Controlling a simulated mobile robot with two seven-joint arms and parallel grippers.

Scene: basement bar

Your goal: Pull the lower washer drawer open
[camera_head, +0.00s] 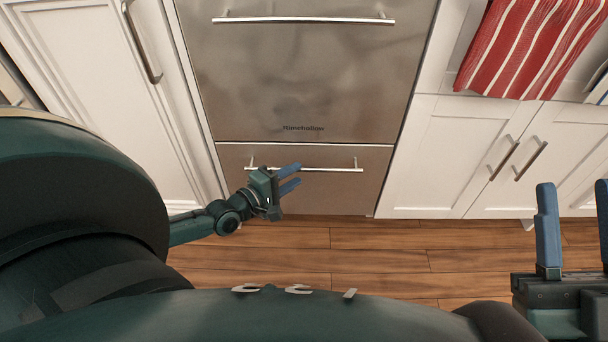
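The lower washer drawer (335,195) is a low, brushed-metal front beneath a taller metal panel, and it looks closed. Its thin bar handle (335,170) runs across near its top edge. My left gripper (296,175) is in front of the drawer, beside the left half of the handle. Its two blue fingers point right and stand a little apart, with the upper one overlapping the handle in the picture. I cannot tell whether it touches the bar. My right gripper (576,225) is at the lower right, its blue fingers wide apart with nothing between them.
The upper metal front (305,80) has its own bar handle (305,20). White cabinets stand on both sides, the left one (90,70) with a long handle. A red striped towel (525,45) hangs at the upper right. The wooden floor (375,250) before the drawer is clear.

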